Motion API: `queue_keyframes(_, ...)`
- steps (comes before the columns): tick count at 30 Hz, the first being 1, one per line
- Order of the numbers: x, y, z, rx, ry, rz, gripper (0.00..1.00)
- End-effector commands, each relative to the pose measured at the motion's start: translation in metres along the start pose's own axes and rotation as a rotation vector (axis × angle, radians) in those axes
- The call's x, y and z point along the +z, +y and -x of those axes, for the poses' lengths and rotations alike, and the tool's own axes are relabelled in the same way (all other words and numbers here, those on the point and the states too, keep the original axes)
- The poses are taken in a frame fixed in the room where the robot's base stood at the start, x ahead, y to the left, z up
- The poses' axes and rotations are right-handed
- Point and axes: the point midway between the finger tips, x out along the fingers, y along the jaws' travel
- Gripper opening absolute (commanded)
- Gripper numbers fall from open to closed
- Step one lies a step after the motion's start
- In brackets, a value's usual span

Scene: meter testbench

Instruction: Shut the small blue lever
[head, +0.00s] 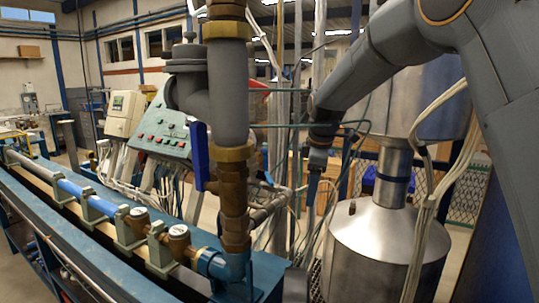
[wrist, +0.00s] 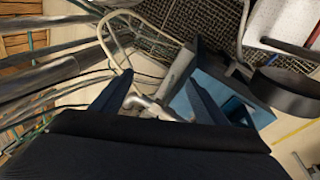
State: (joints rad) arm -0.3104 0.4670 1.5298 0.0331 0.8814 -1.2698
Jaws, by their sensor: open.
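A blue lever (head: 200,155) hangs beside the thick vertical pipe, upright and close to a brass fitting, in the head view. I cannot make out a lever in the wrist view. My gripper (head: 313,187) is to the right of the pipe in the head view, pointing down, with a clear sideways gap to the lever in the picture. In the wrist view, the two dark blue fingers of my gripper (wrist: 158,97) stand apart with nothing held between them. A pale metal fitting (wrist: 150,106) shows beyond the fingertips.
The vertical pipe (head: 229,95) stands in front of a green control panel (head: 163,134). A steel tank (head: 375,250) is right of my gripper, with hanging cables around it. The blue bench (head: 90,215) carries pipes and brass meters (head: 179,240).

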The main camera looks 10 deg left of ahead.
Motion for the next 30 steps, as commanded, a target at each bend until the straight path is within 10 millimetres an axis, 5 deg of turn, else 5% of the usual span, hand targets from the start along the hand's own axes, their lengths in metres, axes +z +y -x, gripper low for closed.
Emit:
queue_keyframes(1,-0.032,0.015,0.019,0.015,0.016,0.115,0.67)
queue_keyframes(3,-0.065,0.031,0.033,0.034,0.032,0.256,0.67)
queue_keyframes(9,-0.121,0.052,0.056,0.073,0.055,0.497,0.67)
queue_keyframes(14,-0.131,0.056,0.052,0.078,0.058,0.543,0.67)
queue_keyframes(30,-0.135,0.060,-0.015,0.080,0.058,0.541,0.67)
